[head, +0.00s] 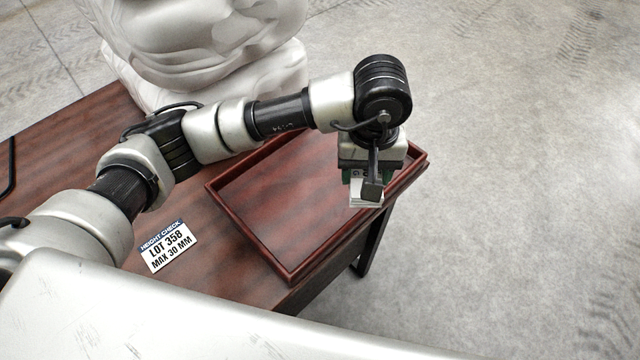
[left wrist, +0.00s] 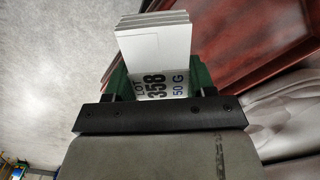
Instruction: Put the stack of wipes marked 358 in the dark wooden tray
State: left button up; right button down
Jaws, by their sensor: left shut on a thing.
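The stack of white wipes (head: 358,196) is held by my left gripper (head: 368,184). In the left wrist view the stack (left wrist: 157,48) shows several white layers and a label reading "LOT 358 50 G". The green jaws of my left gripper (left wrist: 157,82) are shut on it from both sides. The dark wooden tray (head: 252,245) has a raised reddish-brown rim and lies on the table. The gripper and stack are over the tray's right end, near its right rim; their height above it is hard to tell. The tray's visible floor is empty. My right gripper is out of view.
A white card (head: 168,246) reading "HEIGHT CHECK LOT 358 MAX 30 MM" lies on the dark wooden table (head: 60,150), left of the tray. Open concrete floor (head: 520,200) lies to the right.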

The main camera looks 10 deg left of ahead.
pick_arm(q)
jog(key=p, duration=0.2)
send_over(320, 177)
notch_tip(320, 177, down, 7)
jog(key=shift+r, duration=0.1)
notch_tip(320, 177, down, 4)
jog(key=shift+f, duration=0.1)
jog(key=shift+f, duration=0.2)
jog(key=o, duration=1)
jog(key=shift+r, duration=0.15)
